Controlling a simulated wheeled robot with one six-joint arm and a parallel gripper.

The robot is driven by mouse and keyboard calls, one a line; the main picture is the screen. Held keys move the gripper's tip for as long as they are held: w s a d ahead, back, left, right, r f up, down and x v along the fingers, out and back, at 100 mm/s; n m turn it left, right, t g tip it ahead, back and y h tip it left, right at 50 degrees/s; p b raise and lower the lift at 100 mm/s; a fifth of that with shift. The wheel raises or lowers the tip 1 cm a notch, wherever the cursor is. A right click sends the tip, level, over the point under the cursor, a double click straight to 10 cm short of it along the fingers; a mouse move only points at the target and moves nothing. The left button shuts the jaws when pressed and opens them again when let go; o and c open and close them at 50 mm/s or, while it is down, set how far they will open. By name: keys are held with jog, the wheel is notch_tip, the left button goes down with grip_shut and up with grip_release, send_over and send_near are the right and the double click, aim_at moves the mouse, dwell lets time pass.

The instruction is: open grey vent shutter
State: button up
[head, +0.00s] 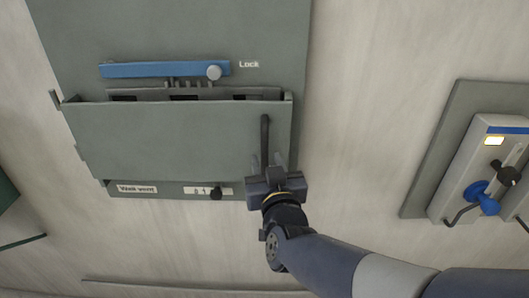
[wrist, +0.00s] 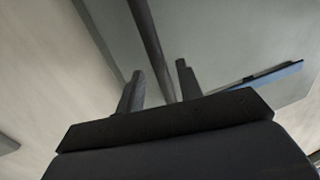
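The grey vent shutter (head: 170,138) is a wide flat panel on a grey wall plate. Its top edge stands out from the plate, and dark slots show behind that edge. A dark upright bar handle (head: 265,135) is at its right side. My gripper (head: 268,168) is at the lower end of this handle. In the wrist view the handle (wrist: 150,40) runs between my two fingers (wrist: 160,75), with gaps showing on both sides, so the gripper looks open around it. The handle's lower end is hidden by my gripper.
At the right, a separate panel (head: 440,160) carries a blue knob (head: 484,198). Bare wall lies between.

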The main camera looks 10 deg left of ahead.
aim_at(265, 156)
jog(key=shift+x, duration=1.9)
grip_shut()
